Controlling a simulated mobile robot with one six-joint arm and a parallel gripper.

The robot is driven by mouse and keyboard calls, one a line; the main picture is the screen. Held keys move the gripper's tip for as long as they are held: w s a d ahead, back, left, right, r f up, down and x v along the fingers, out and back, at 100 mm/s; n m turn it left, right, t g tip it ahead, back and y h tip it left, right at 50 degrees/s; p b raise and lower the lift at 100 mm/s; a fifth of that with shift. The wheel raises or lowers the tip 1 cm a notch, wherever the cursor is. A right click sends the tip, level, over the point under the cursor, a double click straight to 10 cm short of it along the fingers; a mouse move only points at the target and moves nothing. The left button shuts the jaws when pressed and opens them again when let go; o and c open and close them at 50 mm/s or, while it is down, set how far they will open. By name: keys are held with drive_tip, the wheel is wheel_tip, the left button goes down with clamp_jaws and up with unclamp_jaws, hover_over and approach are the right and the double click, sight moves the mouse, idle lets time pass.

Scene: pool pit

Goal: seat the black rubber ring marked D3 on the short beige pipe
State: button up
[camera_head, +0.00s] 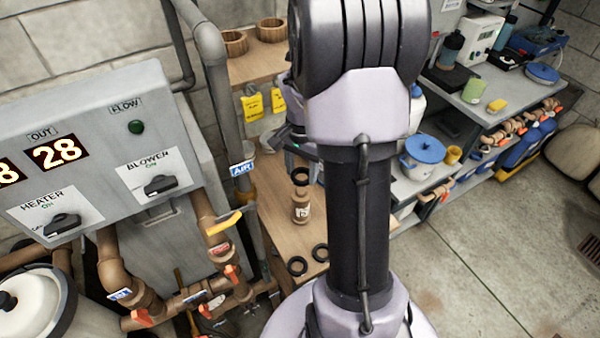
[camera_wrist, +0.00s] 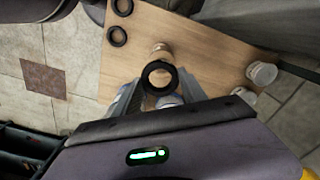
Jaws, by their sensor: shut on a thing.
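My gripper (camera_wrist: 160,84) is shut on a black rubber ring (camera_wrist: 159,66), which sits between the fingertips in the wrist view. No D3 mark can be read on it. In the head view the held ring (camera_head: 300,171) appears just above the top of a short beige pipe (camera_head: 300,207) standing upright on a wooden bench. In the wrist view part of the pipe (camera_wrist: 160,51) shows beyond the ring's far edge. I cannot tell whether ring and pipe touch. My gripper (camera_head: 298,158) is partly hidden behind my arm in the head view.
Two loose black rings (camera_head: 297,266) (camera_head: 320,253) lie on the wooden bench (camera_head: 275,235) near its front edge. A pale round object (camera_wrist: 262,73) stands near the bench's edge in the wrist view. Piping with a yellow-handled valve (camera_head: 224,223) stands left of the bench.

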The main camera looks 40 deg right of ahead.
drive_tip(key=shift+w, duration=0.3)
drive_tip(key=b, duration=0.3)
hover_over(301, 191)
wheel_tip(301, 191, down, 4)
drive_tip(key=shift+d, duration=0.1)
drive_tip(key=shift+f+b, duration=0.25)
drive_tip(key=shift+b, duration=0.05)
drive_tip(key=shift+f, duration=0.1)
drive_tip(key=shift+f+b, duration=0.3)
drive_tip(key=shift+b, duration=0.1)
drive_tip(key=shift+f, duration=0.15)
idle(0.7)
drive_tip(key=shift+f+b, duration=0.4)
drive_tip(key=shift+b, duration=0.15)
drive_tip(key=shift+f+b, duration=0.25)
drive_tip(key=shift+b, duration=0.05)
idle(0.4)
idle(0.5)
